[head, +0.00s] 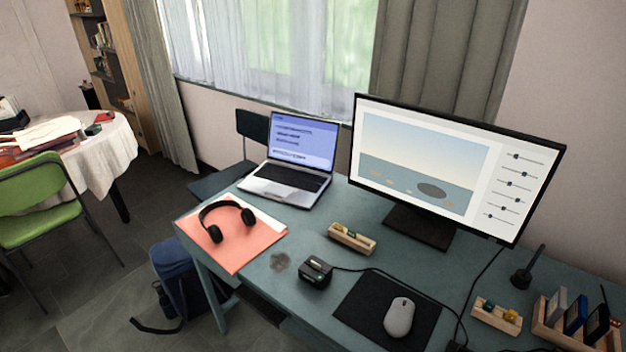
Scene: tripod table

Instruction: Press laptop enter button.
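An open laptop (291,165) stands at the back left of the blue-grey desk (300,232). Its screen (303,140) is lit with a blue-violet page of text lines. Its dark keyboard (290,179) faces the front of the desk; single keys, including the enter key, are too small to tell apart. Neither of my grippers is in view.
Black headphones (222,222) lie on an orange folder (250,248) in front of the laptop. A large monitor (440,165) stands to its right. A wooden holder (352,238), a black box (315,271) and a mouse (399,317) are nearer. A dark chair (252,128) stands behind.

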